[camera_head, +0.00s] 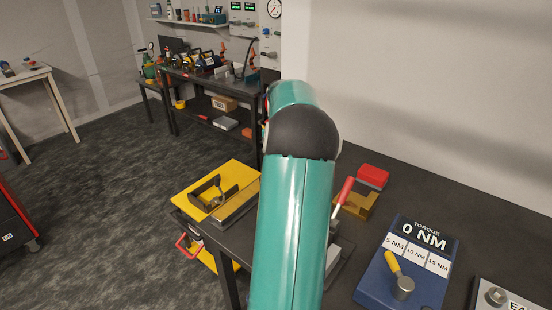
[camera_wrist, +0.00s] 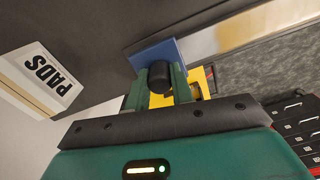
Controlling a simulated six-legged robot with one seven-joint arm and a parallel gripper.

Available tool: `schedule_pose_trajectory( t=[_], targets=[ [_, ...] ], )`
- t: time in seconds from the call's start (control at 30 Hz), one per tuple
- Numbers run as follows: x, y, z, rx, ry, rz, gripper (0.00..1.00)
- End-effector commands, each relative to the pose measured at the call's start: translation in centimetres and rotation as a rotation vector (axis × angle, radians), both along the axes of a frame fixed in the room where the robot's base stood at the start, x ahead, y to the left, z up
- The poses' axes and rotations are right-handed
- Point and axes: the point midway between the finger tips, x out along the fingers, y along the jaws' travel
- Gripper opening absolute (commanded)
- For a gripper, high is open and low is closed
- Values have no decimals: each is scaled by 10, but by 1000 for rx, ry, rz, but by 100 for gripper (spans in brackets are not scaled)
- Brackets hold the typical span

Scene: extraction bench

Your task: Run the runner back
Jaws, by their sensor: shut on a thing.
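The runner seems to be the blue block (camera_wrist: 150,52) with a black round knob (camera_wrist: 159,76), in the wrist view. It sits at the end of a pale metal strip (camera_wrist: 250,27), which runs off to the upper right. My gripper (camera_wrist: 161,84) has its two green fingers closed on either side of the knob. The block's far side is hidden. In the head view my teal arm covers the gripper and the runner.
A white box marked PADS (camera_wrist: 42,80) lies left in the wrist view. On the dark bench, the head view shows a red-handled lever (camera_head: 345,191), a brass block (camera_head: 357,204), a red block (camera_head: 372,177) and a blue torque unit (camera_head: 425,270). A yellow plate (camera_head: 190,207) lies left.

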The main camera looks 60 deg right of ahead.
Motion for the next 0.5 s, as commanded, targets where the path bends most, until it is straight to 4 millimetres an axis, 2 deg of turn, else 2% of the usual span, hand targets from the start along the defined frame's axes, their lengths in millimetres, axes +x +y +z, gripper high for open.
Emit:
schedule_pose_trajectory(
  t=[0.43, 0.47, 0.5],
  targets=[
    [-2, -4, 2, -15, -3, -5, 0],
    [-2, -4, 2, -16, -3, -6, 27],
    [-2, -4, 2, -16, -3, -6, 35]
  ],
)
